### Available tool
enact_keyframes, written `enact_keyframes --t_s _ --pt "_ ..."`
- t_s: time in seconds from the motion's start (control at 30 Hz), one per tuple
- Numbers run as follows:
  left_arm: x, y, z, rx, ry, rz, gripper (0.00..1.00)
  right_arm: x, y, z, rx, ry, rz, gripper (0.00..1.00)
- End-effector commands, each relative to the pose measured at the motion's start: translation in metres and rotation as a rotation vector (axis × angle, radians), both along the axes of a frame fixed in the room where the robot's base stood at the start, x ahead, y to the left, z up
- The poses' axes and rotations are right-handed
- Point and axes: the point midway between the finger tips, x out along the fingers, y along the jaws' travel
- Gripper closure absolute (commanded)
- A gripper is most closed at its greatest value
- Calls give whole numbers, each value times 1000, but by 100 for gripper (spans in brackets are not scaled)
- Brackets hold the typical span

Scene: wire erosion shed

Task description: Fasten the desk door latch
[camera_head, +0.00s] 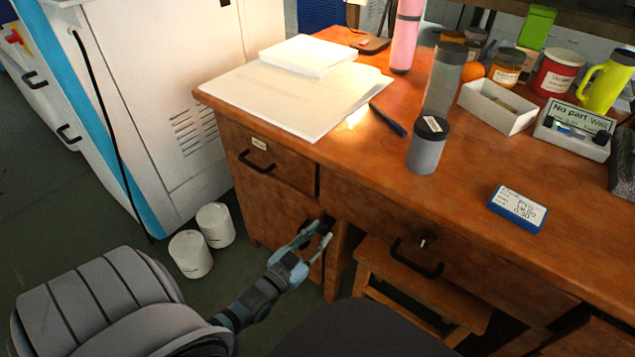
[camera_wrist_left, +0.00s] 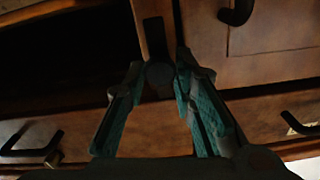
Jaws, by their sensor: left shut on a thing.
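The desk door (camera_head: 268,212) is the wooden panel under the left drawer, and it looks closed or nearly so. The dark latch (camera_head: 328,218) sits at its right edge, by the desk leg. In the left wrist view the latch shows as a dark plate with a round knob (camera_wrist_left: 159,76) between the fingers. My left gripper (camera_head: 318,238) is at the latch, its fingers shut on the knob from both sides. The fingers hide part of the latch in the head view, and I cannot tell whether it is fastened. My right gripper is not in view.
The wooden stool (camera_head: 425,290) stands under the desk, right of the latch. Two white pots (camera_head: 203,240) stand on the floor left of the desk. The middle drawer's handle (camera_head: 416,260) sticks out nearby. Bottles, jars and papers stand on the desktop (camera_head: 370,170).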

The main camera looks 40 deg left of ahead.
Motion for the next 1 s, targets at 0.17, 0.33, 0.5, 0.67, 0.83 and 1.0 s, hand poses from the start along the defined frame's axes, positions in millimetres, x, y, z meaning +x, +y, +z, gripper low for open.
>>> enact_keyframes --t_s 0.17,0.33,0.5,0.67,0.83,1.0 --pt "0 0 0 -17 0 0 100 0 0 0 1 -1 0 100" --pt "0 0 0 -71 -2 0 100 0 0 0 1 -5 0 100" --pt "0 0 0 -176 -4 1 100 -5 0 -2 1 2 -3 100" --pt "0 0 0 -310 -7 0 100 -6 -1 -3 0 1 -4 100" --pt "0 0 0 -471 -11 0 100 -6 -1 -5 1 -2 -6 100" --pt "0 1 0 -633 -14 0 100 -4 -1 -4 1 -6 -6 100"
